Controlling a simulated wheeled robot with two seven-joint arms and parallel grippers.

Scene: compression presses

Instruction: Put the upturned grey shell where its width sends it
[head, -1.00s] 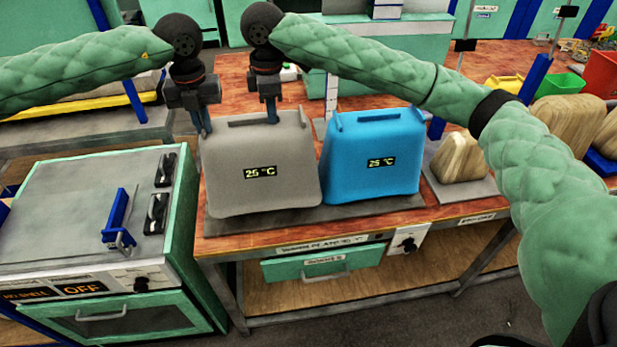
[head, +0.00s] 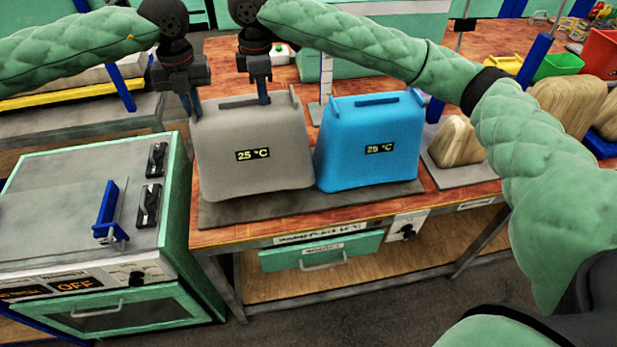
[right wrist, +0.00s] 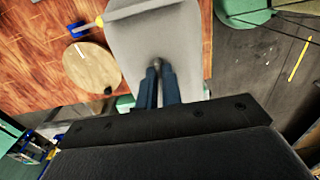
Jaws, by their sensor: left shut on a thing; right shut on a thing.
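The grey shell (head: 225,178) is at the left end of the dark plate (head: 245,212) on the wooden-topped bench. A small display on its front reads 25 °C. My left gripper (head: 193,108) is shut on its upper left edge. My right gripper (head: 265,98) is shut on its upper right part. In the right wrist view the grey shell (right wrist: 160,35) lies between the closed fingers (right wrist: 163,88). I cannot tell whether its underside touches the plate. The blue shell (head: 365,165) stands close on its right, also reading 25 °C.
A machine with a grey top, marked OFF (head: 75,286), stands left of the bench. Wooden blocks (head: 455,145), green bin (head: 558,66) and red bin (head: 600,52) are to the right. A round wooden piece (right wrist: 93,68) shows in the right wrist view.

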